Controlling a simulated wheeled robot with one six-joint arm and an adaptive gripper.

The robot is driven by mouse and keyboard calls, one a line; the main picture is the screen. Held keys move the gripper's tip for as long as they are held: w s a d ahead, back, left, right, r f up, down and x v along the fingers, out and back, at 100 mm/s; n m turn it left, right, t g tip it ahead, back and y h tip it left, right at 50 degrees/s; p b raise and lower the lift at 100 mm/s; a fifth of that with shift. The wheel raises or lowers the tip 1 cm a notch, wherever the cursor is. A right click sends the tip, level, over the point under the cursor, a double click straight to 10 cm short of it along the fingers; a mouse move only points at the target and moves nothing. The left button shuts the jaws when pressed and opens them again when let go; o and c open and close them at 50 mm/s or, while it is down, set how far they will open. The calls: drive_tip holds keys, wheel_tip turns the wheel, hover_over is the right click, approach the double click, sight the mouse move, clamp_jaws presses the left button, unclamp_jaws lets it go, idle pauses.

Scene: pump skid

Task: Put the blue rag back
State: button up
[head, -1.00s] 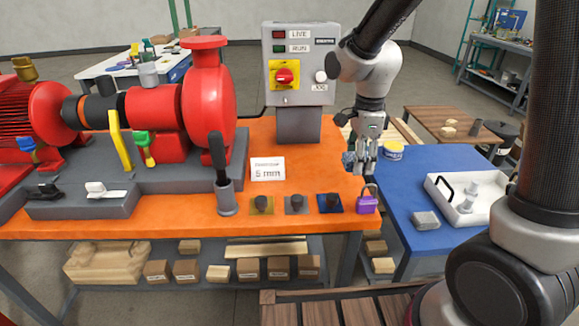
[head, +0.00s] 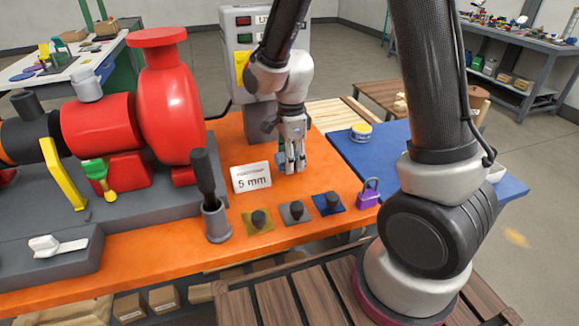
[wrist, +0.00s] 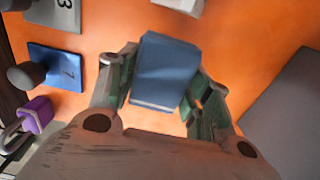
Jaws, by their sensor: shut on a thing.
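The blue rag (wrist: 167,70) looks like a folded block and sits between the two fingers of my gripper (wrist: 160,90) in the wrist view. My gripper is shut on it, with a finger at each side. In the head view my gripper (head: 291,165) points down over the orange bench (head: 330,170), right of the "5 mm" card (head: 251,177) and in front of the control box. The rag is hardly visible there, behind the fingers. I cannot tell its exact height above the bench.
Yellow (head: 246,224), grey (head: 306,217) and blue (head: 338,207) plates with black knobs line the bench's front edge. A purple padlock (head: 368,198) stands right of them. The red pump (head: 165,115) is left, the control box (head: 238,65) behind.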

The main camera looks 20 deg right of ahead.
drive_tip(key=shift+f, duration=1.55)
drive_tip(key=shift+f, duration=0.25)
drive_tip(key=o, duration=1.1)
drive_tip(key=shift+f, duration=0.1)
wheel_tip(320, 180, up, 13)
drive_tip(key=shift+f, duration=0.1)
drive_tip(key=s+d+r+n+t, duration=0.1)
drive_tip(key=s+d+r+n, duration=0.3)
drive_tip(key=s+d+n, duration=0.1)
drive_tip(key=s+d+r+n+t, duration=0.1)
drive_tip(key=s+d+r+n, duration=0.3)
drive_tip(key=s+n, duration=0.3)
drive_tip(key=s+d+r+n+t, duration=0.2)
drive_tip(key=s+d+r+n, duration=0.3)
drive_tip(key=s+d+n, duration=0.1)
drive_tip(key=shift+s+r, duration=0.1)
drive_tip(key=shift+s, duration=0.45)
